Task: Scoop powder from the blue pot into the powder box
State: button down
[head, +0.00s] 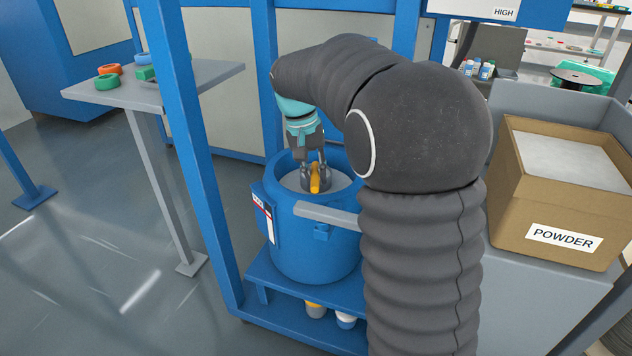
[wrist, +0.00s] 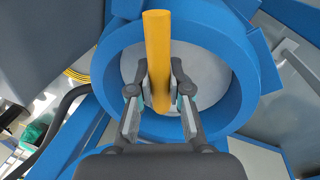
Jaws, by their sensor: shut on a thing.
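The blue pot (head: 312,240) stands on a blue shelf, with pale powder (head: 340,188) inside. My gripper (head: 316,178) points down into the pot's mouth. It is shut on a yellow handle (head: 315,180), which I take to be the scoop's. In the wrist view the yellow handle (wrist: 158,60) sits between my two fingers (wrist: 160,88), over the pot's opening, and the blue rim (wrist: 240,75) rings it. The scoop's bowl is hidden, so I cannot tell whether it holds powder. The powder box (head: 548,205) is an open cardboard box labelled POWDER, with pale powder in it, at the right.
A blue upright post (head: 195,150) stands left of the pot. A grey side table (head: 120,92) with coloured rings is further left. The powder box sits in a grey tray or bench (head: 505,250). My arm blocks part of the space between pot and box.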

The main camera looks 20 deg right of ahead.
jog(key=shift+r+p, duration=3.7)
jog(key=shift+r, duration=0.55)
jog(key=shift+r+p, duration=0.7)
jog(key=shift+r, duration=1.55)
